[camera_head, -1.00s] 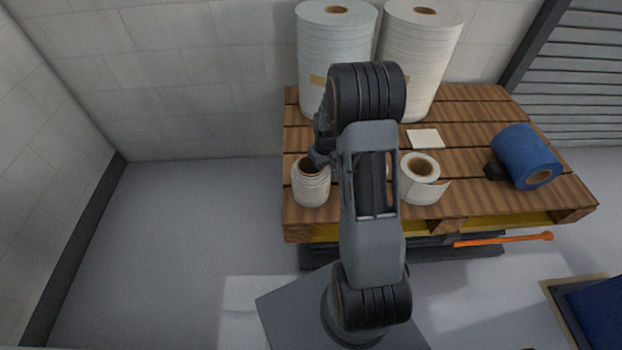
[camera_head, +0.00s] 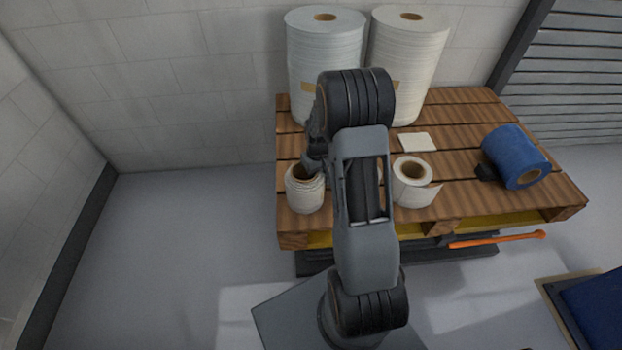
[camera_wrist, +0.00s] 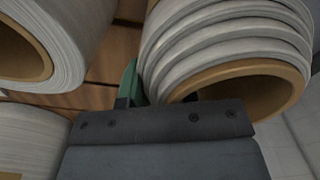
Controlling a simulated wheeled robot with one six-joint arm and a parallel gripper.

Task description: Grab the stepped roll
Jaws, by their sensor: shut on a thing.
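The stepped roll (camera_head: 305,194) is a short off-white roll with ridged sides and a brown core, at the left front of the pallet. It also shows large in the wrist view (camera_wrist: 225,38), its brown core opening toward the camera. My gripper (camera_head: 311,164) reaches down to its top rim. In the wrist view a green finger (camera_wrist: 131,82) lies against the roll's outer left side, and the other finger is hidden. The gripper is shut on the roll. I cannot tell whether the roll is clear of the boards.
A plain white roll (camera_head: 413,185) with a loose end stands to the right on the wooden pallet (camera_head: 460,184). A blue roll (camera_head: 517,157) lies at the far right. Two tall rolls (camera_head: 322,60) stand behind. A pale square card (camera_head: 417,142) lies between. An orange bar (camera_head: 497,239) is in front.

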